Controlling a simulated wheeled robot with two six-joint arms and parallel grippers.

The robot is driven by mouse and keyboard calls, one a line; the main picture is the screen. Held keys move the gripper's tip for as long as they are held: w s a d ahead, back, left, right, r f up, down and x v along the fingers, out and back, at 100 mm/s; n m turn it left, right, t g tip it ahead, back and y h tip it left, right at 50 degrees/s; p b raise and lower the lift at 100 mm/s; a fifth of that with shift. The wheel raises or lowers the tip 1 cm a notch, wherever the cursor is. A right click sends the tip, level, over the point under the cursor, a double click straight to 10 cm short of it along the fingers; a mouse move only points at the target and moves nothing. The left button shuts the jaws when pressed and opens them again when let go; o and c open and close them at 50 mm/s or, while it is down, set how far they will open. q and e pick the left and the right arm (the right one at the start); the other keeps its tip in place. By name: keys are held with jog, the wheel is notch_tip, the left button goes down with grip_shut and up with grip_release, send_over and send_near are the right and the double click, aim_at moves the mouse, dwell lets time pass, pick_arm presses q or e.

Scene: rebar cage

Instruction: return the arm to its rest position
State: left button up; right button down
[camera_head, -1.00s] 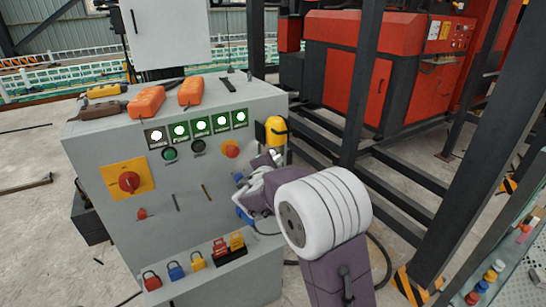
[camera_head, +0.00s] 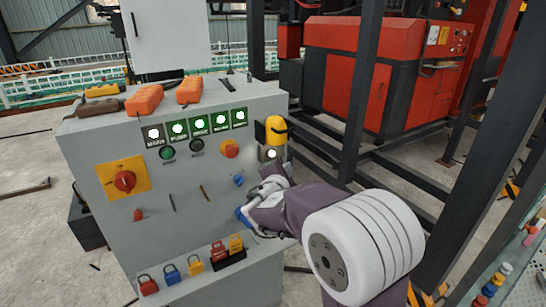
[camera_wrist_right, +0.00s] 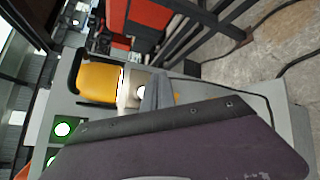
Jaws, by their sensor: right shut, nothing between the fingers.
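My right arm (camera_head: 365,245) reaches in from the lower right of the head view, in front of the grey control cabinet (camera_head: 80,160). My right gripper (camera_head: 271,170) is at the cabinet's right side, just below the yellow lamp (camera_head: 275,130). Its grey fingers (camera_wrist_right: 157,92) show in the right wrist view, shut with nothing held. There the yellow lamp (camera_wrist_right: 98,82) lies beside and behind the fingers; I cannot tell how wide the gap is. My left gripper is not in view.
The cabinet front carries a red rotary switch (camera_head: 124,181), a red button (camera_head: 230,148) and several padlocks along its lower edge. Orange handsets (camera_head: 145,99) lie on top. Dark steel posts (camera_head: 361,90) and a red machine (camera_head: 345,70) stand behind.

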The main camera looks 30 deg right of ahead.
dwell(0.5)
notch_tip(320, 180, up, 4)
jog(key=s+d+m+g+p, duration=0.1)
jog(key=s+m+g+p, duration=0.15)
jog(key=p, duration=0.45)
jog(key=s+f+m+g+y+p, duration=0.1)
jog(key=s+f+m+g+p, duration=0.2)
jog(key=s+f, duration=0.4)
jog(key=s+a+f+m+g+y+p, duration=0.1)
jog(key=s+a+f+m+g+y, duration=0.1)
jog(key=s+a+f+m+y, duration=0.2)
jog(key=s+a+f+m+g+y, duration=0.3)
jog(key=s+a+f+m+y, duration=0.2)
jog(key=s+a, duration=0.5)
jog(key=shift+a+f+m+p, duration=0.25)
jog(key=shift+a+m+p, duration=0.1)
jog(key=shift+a+m, duration=0.6)
